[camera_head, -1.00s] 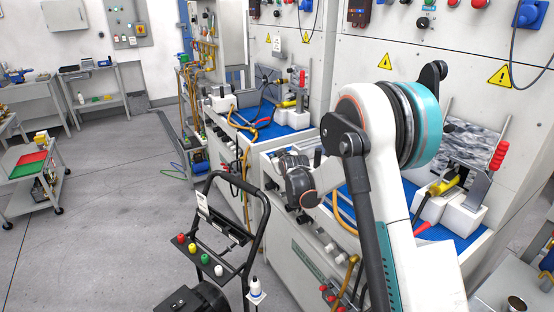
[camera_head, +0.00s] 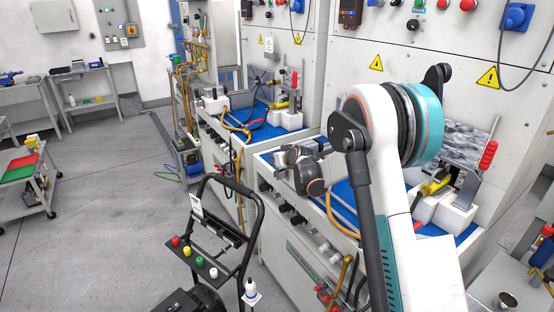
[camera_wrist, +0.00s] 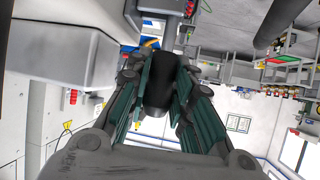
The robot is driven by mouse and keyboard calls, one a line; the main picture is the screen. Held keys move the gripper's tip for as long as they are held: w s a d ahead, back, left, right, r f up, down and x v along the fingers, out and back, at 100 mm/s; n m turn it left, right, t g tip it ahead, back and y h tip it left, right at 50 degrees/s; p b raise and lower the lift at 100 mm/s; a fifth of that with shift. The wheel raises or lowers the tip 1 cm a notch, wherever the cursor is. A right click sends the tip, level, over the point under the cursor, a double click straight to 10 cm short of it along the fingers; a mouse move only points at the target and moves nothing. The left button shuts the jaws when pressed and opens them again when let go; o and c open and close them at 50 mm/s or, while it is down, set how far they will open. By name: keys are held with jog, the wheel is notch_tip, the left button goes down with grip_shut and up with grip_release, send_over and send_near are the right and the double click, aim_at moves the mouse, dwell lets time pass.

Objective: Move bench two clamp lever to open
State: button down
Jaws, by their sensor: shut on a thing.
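My gripper (camera_head: 306,174) is low over the front edge of the nearer bench (camera_head: 335,205), partly hidden by my arm. In the wrist view its green-padded fingers (camera_wrist: 160,72) are closed around a dark cylindrical piece (camera_wrist: 158,92). I cannot tell whether this piece is part of a lever. A clamp with an upright red handle (camera_head: 488,157) and a yellow part (camera_head: 435,186) stands at the back right of the nearer bench. A similar red handle (camera_head: 294,82) stands on the farther bench. Which bench is number two cannot be read.
A black-framed cart (camera_head: 245,235) with coloured knobs stands in front of the benches. Orange hoses (camera_head: 338,218) hang by the nearer bench front. A side table with a metal cup (camera_head: 507,299) is at the lower right.

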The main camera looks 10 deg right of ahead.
jog(key=c, duration=1.4)
grip_release()
jog(key=shift+f, duration=0.1)
jog(key=shift+s, duration=0.1)
jog(key=v, duration=1.2)
